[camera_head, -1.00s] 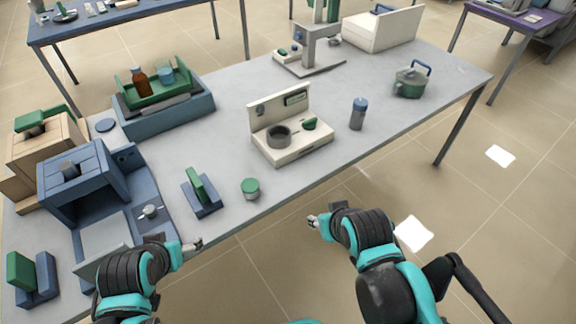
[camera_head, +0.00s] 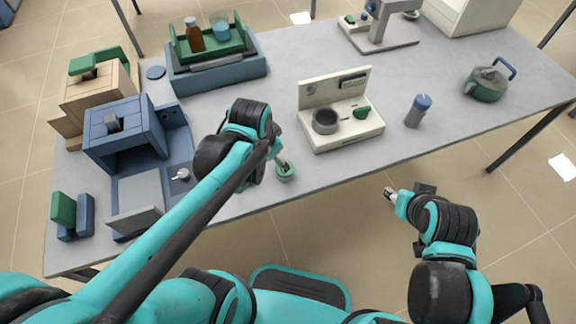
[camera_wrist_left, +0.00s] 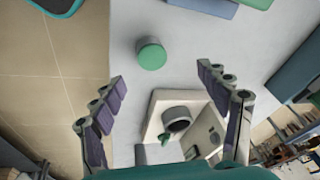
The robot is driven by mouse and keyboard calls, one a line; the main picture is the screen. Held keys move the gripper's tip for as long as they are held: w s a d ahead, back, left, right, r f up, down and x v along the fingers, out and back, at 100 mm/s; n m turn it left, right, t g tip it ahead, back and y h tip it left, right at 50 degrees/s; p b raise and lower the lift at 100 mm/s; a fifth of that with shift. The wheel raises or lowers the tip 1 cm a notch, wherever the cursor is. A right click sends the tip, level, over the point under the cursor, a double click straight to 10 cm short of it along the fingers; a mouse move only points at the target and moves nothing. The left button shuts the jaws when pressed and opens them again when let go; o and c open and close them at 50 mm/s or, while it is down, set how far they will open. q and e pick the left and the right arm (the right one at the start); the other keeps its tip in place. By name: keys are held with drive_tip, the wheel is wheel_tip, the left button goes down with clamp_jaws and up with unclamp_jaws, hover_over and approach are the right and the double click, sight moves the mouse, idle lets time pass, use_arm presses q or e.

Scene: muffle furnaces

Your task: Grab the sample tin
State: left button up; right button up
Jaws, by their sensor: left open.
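The sample tin (camera_head: 286,175) is a small round tin with a green lid, standing near the front edge of the grey table. In the left wrist view its green lid (camera_wrist_left: 152,56) lies just beyond the fingertips, within the width of the gap between them. My left gripper (camera_head: 281,161) is over the tin's far side in the head view and partly covers it. In the wrist view the left gripper (camera_wrist_left: 160,74) is open, its fingers spread wide with nothing between them. My right gripper (camera_head: 390,193) hangs off the table's front edge; its jaws are too small to read.
A white device with a dark round cup (camera_head: 326,121) stands right of the tin. A blue-lidded bottle (camera_head: 418,110) and a green pot (camera_head: 486,84) are farther right. Blue furnace (camera_head: 125,135) and blue tray unit (camera_head: 215,75) stand left. My left arm hides part of the table.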

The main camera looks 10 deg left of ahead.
use_arm(q)
drive_tip(key=w+d+f+m+g+p, duration=0.1)
drive_tip(key=m, duration=0.1)
drive_tip(key=w+f+m+g+p, duration=0.1)
drive_tip(key=w, duration=0.1)
drive_tip(key=w+d+f+m+g+p, duration=0.1)
drive_tip(key=f+m+p, duration=0.1)
drive_tip(key=shift+w+d+f+m, duration=0.1)
drive_tip(key=shift+w+d+m, duration=0.2)
drive_tip(key=shift+f+m, duration=0.3)
drive_tip(key=shift+f, duration=0.05)
drive_tip(key=shift+w+d+f+g, duration=0.1)
drive_tip(key=shift+f+g, duration=0.2)
drive_tip(key=shift+f, duration=0.05)
wheel_tip(320, 180, down, 2)
drive_tip(key=shift+b, duration=0.45)
wheel_tip(320, 180, down, 6)
drive_tip(key=b, duration=0.2)
drive_tip(key=shift+r+b, duration=0.15)
drive_tip(key=shift+b, duration=0.25)
drive_tip(key=shift+r, duration=0.1)
drive_tip(key=c, duration=1.3)
